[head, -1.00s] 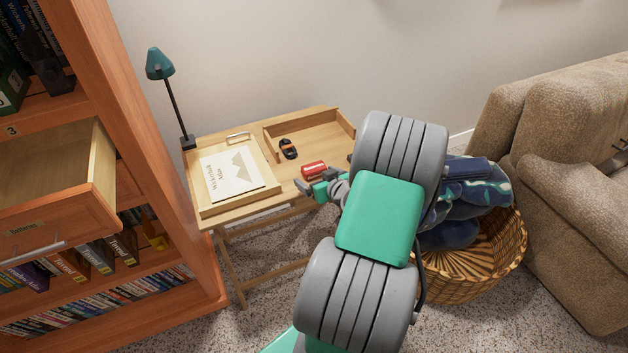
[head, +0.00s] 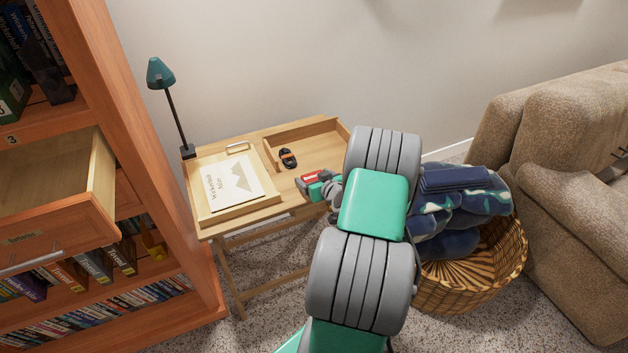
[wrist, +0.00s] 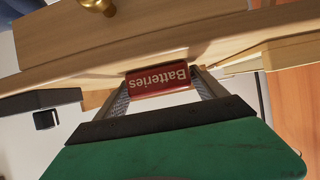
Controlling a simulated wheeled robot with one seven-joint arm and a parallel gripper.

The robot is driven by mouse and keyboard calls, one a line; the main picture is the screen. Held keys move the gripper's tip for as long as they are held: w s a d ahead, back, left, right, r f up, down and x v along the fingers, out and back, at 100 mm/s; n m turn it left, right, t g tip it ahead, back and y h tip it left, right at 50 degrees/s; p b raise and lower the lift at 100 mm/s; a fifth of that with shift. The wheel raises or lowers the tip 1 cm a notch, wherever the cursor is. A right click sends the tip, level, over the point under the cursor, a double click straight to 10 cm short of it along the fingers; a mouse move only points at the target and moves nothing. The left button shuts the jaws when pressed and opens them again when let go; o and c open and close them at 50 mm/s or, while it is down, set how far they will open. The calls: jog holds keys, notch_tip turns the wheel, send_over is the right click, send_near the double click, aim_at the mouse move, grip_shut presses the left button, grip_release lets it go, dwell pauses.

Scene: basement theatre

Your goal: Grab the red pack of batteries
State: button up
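The red pack of batteries (head: 309,179) lies on the small wooden desk (head: 275,199), near its front right edge. In the wrist view the pack (wrist: 158,79) shows the word "Batteries" upside down. My gripper (head: 318,184) has come in from the right, low over the desk. Its fingers are apart, one on each side of the pack in the wrist view, with the pack close to both. Whether they touch it is hard to tell. In the head view the gripper hides part of the pack.
A framed book or board (head: 231,186) lies on the desk's left, and a black-and-orange object (head: 288,158) behind the pack. A teal lamp (head: 160,73) stands at the back left. A bookcase with an open drawer (head: 60,215) is left; a basket of blankets (head: 480,265) and sofa are right.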

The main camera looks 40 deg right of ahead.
jog(key=c, duration=1.3)
